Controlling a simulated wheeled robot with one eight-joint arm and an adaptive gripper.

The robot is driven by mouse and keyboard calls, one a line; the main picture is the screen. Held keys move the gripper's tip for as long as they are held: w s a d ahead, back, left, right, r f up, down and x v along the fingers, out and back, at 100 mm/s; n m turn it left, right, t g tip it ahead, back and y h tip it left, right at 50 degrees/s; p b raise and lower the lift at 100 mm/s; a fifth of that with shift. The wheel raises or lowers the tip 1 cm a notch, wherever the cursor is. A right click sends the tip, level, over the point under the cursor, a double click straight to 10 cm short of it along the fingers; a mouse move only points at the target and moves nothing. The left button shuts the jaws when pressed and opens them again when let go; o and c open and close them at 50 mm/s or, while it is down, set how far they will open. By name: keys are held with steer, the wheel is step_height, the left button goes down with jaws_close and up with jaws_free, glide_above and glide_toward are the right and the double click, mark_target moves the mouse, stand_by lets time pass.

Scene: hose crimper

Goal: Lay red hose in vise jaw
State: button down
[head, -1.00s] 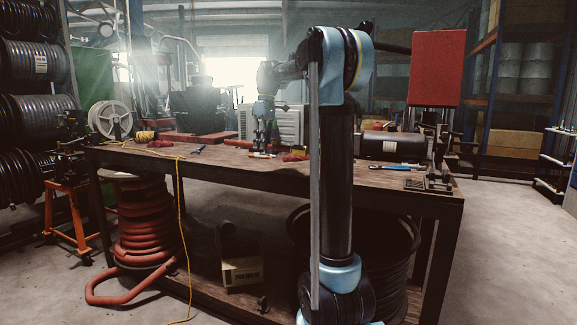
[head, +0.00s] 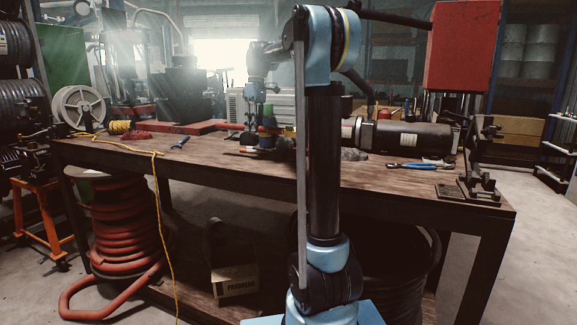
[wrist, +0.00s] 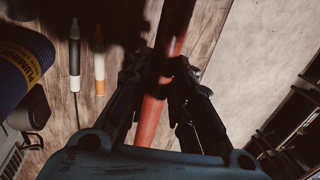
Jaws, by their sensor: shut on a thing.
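My gripper (wrist: 160,85) is shut on a red hose (wrist: 150,122) in the wrist view. The hose runs between the two fingers, its upper part dark in shadow. In the head view my gripper (head: 250,138) hangs low over the back middle of the workbench (head: 210,168), and the held hose is hard to make out there. A dark vise-like device (head: 38,140) sits on an orange stand (head: 45,225) left of the bench. Another dark clamp-like device (head: 478,170) stands at the bench's right end. I cannot tell which is the task's vise; its jaw opening is unclear.
A black cylinder (head: 410,137) and a blue-handled tool (head: 417,166) lie on the bench at right. A cable reel (head: 80,107) and yellow cord (head: 120,126) are at left. A red hose coil (head: 122,220) stands below. The bench's front left top is mostly clear.

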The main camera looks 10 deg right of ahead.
mark_target(254, 160)
step_height(254, 160, down, 10)
steer(key=shift+a+r, duration=0.1)
steer(key=shift+r, duration=0.05)
stand_by(0.6)
steer(key=shift+s+f, duration=0.25)
steer(key=shift+f, duration=0.45)
steer(key=c, duration=1.4)
jaws_free()
steer(key=shift+w+f, duration=0.2)
steer(key=shift+f, duration=0.05)
steer(key=shift+r, duration=0.1)
steer(key=shift+r, duration=0.15)
